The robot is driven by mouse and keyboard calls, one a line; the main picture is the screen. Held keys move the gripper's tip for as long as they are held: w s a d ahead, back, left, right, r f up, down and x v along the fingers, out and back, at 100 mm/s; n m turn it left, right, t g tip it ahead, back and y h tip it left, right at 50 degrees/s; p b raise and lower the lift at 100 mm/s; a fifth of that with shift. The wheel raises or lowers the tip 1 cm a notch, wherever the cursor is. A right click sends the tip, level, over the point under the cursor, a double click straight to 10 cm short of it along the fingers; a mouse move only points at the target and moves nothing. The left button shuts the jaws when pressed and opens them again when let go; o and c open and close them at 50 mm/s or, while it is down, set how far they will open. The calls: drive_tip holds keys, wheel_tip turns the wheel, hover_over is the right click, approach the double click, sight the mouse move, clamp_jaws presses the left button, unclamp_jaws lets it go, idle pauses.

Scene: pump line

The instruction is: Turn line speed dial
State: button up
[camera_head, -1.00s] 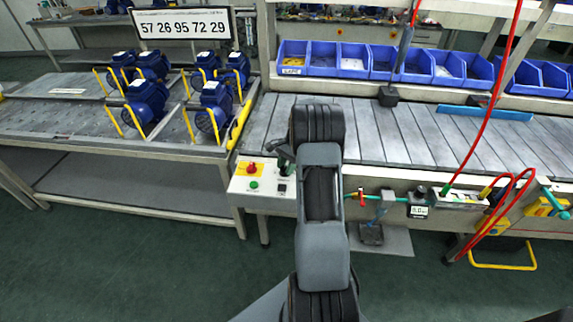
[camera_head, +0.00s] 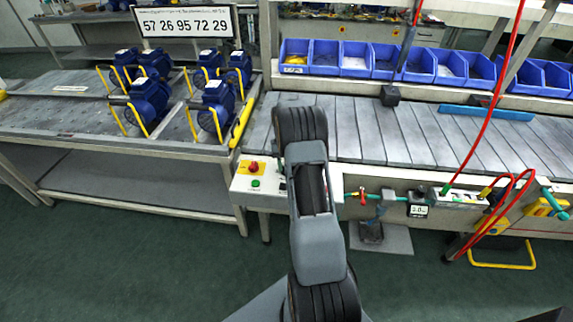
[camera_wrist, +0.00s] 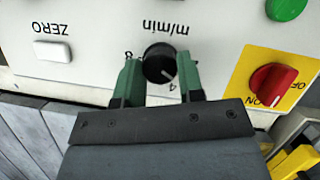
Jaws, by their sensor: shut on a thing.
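The line speed dial (camera_wrist: 158,64) is a round black knob with a white pointer mark, under the upside-down label "m/min" in the wrist view. The pointer is on its lower right side, toward the mark 4; an 8 shows at the left. My gripper (camera_wrist: 160,78) has green fingers on both sides of the dial and is shut on it. In the head view the white control panel (camera_head: 244,184) shows beside the conveyor, and my arm hides the dial and my gripper.
A red rotary switch (camera_wrist: 273,88) on a yellow plate and a green button (camera_wrist: 286,8) sit close to the dial. A white ZERO button (camera_wrist: 52,51) is on the other side. Blue motors (camera_head: 150,98) stand on the left table; blue bins (camera_head: 355,58) line the conveyor's back.

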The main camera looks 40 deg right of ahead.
drive_tip(key=n+h, duration=0.1)
drive_tip(key=n, duration=0.1)
drive_tip(key=n+h, duration=0.1)
drive_tip(key=n, duration=0.2)
drive_tip(key=shift+a+g, duration=0.15)
drive_tip(key=shift+g, duration=0.15)
drive_tip(key=shift+n, duration=0.4)
drive_tip(key=o, duration=0.9)
drive_tip(key=v, duration=1.3)
drive_tip(key=shift+w+a+r, duration=0.1)
drive_tip(key=shift+r, duration=0.25)
